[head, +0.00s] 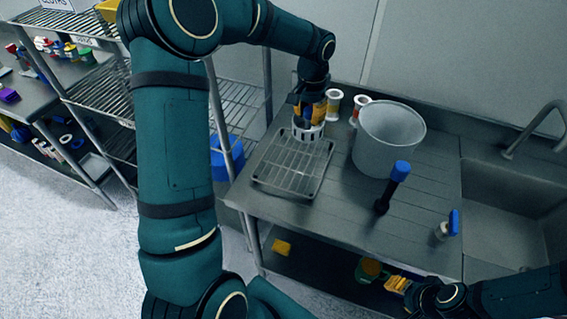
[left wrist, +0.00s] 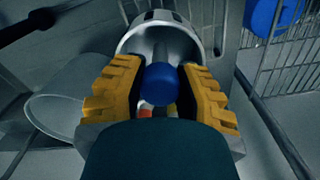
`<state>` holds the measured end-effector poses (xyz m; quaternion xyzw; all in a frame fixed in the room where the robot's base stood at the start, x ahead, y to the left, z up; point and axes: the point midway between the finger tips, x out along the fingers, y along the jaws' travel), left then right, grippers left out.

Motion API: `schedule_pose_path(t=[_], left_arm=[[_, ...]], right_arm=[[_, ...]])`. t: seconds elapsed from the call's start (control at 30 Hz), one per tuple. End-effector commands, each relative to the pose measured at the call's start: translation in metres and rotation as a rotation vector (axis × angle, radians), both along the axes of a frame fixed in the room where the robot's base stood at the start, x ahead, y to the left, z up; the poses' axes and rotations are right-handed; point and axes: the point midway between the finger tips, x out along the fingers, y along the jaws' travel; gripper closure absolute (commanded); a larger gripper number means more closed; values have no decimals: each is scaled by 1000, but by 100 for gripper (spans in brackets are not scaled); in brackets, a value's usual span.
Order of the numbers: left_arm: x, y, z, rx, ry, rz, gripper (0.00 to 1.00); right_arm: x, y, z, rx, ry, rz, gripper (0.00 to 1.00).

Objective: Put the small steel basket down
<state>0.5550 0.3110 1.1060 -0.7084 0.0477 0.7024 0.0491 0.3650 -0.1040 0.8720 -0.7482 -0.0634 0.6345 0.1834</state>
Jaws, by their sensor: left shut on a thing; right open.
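The small steel basket (head: 308,131), a pale slotted cylinder, is at the back of the wire rack (head: 284,181) on the steel bench. My left gripper (head: 313,109) is above it. In the left wrist view the yellow fingers of my left gripper (left wrist: 160,90) are closed around a blue knob (left wrist: 161,82), with the basket (left wrist: 160,38) just beyond. Whether the basket's bottom touches the rack cannot be told. My right gripper (head: 398,284), with yellow fingers, is low at the bottom right of the head view, away from the basket.
A large grey bucket (head: 388,140) stands right of the rack, with two small white-rimmed jars (head: 334,98) behind. A blue-topped black tool (head: 392,187) and a blue-handled item (head: 447,226) stand in front. The sink (head: 510,215) is at right. The front of the rack is bare.

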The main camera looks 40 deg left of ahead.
Motion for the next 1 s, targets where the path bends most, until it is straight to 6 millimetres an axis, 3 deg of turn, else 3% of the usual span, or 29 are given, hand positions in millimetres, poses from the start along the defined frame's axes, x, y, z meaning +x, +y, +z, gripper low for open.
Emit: schedule_pose_path(t=[0.1,0.27,0.53,0.77,1.0], left_arm=[[-20,7,-14,-2,0,-7,100],[-31,11,-26,-4,3,-12,100],[-33,11,-71,-5,4,-13,100],[-32,11,-88,-4,2,-12,100],[-32,11,-118,-5,3,-12,100]], right_arm=[[0,0,-10,-1,0,-1,53],[0,0,-14,-2,0,-2,53],[0,0,-17,-3,0,-2,53],[0,0,-18,-3,0,-1,53],[0,1,-21,-3,1,0,53]])
